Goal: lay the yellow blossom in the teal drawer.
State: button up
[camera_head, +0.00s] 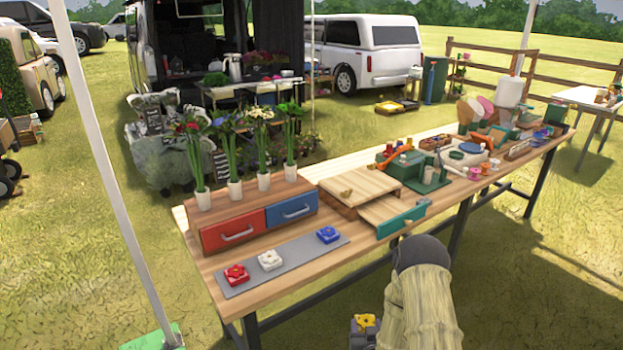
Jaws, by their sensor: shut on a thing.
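My gripper (365,322) is low at the bottom of the head view, in front of the table. It is shut on the yellow blossom (365,320), whose yellow top shows above the dark fingers. The teal drawer (403,220) is pulled out of a wooden cabinet at the table's front edge, up and to the right of my gripper. Its front is teal, and its pale wooden inside is partly visible. My arm rises beside the gripper, just in front of the drawer.
Red, white and blue blossoms (328,235) lie on a grey mat (292,262) to the left. Behind them are a shut red drawer (232,233) and blue drawer (292,208), with vases on top. Tools and small pots crowd the table's right. A tent pole (105,170) stands at left.

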notch_tip(320, 180, up, 14)
jog(key=s+p, duration=0.2)
jog(key=p, duration=0.8)
jog(key=shift+s+f+p, duration=0.2)
jog(key=shift+f+p, duration=0.05)
jog(key=shift+p, duration=0.15)
jog(key=shift+f, duration=0.1)
jog(key=s+f, duration=0.4)
jog(key=f, duration=0.1)
jog(key=shift+s+f, duration=0.15)
jog(key=shift+s, duration=0.05)
